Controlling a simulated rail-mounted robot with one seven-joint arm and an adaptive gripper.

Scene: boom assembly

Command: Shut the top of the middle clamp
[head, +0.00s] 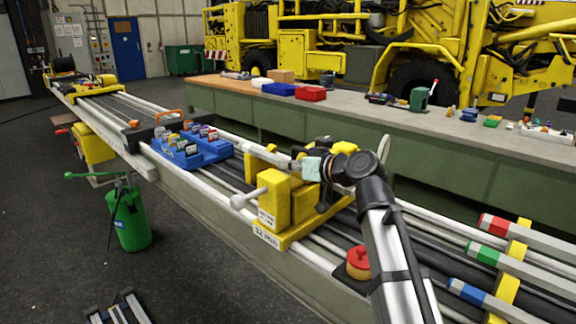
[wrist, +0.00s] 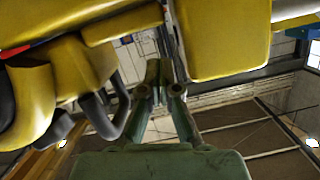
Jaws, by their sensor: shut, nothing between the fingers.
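The middle clamp (head: 272,205) is a yellow block clamp with a pale round-ended bolt (head: 250,198) sticking out to its left, in the middle of the head view. My gripper (head: 296,164) is at its upper back side, pointing left, shut and empty. In the wrist view my gripper (wrist: 162,78) shows shut fingertips between yellow clamp parts: a large block (wrist: 220,38) at upper right and a rounded part (wrist: 85,68) with a dark handle-like loop (wrist: 108,118) at left. My wrist hides part of the clamp, so I cannot tell how its top sits or whether the fingers touch it.
A blue tray (head: 205,152) of small coloured parts lies left of the clamp on the boom. A red knob (head: 358,262) stands to the right. Pipes with red, green and blue bands (head: 490,255) lie further right. A long workbench (head: 430,125) runs behind.

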